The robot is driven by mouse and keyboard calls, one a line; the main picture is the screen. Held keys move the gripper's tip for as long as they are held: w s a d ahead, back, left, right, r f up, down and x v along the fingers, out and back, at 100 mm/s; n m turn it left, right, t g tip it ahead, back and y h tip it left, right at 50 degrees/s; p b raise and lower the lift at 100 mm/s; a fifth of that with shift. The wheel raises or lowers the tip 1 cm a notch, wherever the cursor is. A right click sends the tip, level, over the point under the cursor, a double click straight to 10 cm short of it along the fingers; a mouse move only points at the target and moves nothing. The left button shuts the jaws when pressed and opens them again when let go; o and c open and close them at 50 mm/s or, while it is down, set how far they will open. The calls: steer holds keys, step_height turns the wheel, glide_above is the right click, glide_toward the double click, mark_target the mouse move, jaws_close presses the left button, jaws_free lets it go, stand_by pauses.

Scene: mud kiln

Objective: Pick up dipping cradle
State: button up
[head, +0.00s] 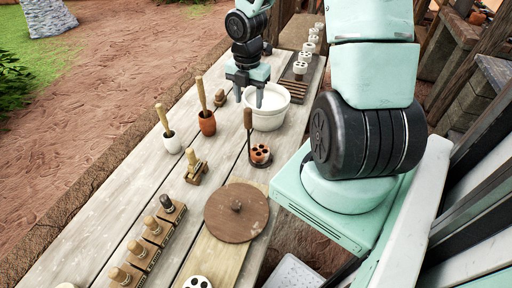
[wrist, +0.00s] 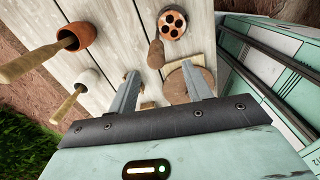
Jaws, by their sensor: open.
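What looks like the dipping cradle (head: 260,154) is a small reddish-brown round piece with dark holes. A dark wooden handle (head: 248,120) rises from it. It stands on the plank table at the right edge, in front of the white bowl. The wrist view shows it from above, with the holed piece (wrist: 173,23) at the top and the handle (wrist: 156,53) toward me. My gripper (head: 250,96) is open and empty, above and behind the cradle, by the bowl's near left rim. In the wrist view my fingers (wrist: 161,72) are apart, with the handle's end beyond them.
The white bowl (head: 268,118) holds pale liquid. A red pot (head: 207,124) and a white pot (head: 172,142) with wooden pestles stand left. A round brown lid (head: 237,211) lies in front. Wooden stamps (head: 158,231) line the front left. Bare planks (head: 222,160) lie left of the cradle.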

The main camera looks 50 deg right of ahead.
mark_target(249, 110)
step_height(249, 110, down, 4)
steer(key=f, duration=0.5)
steer(key=shift+w, duration=0.25)
jaws_close()
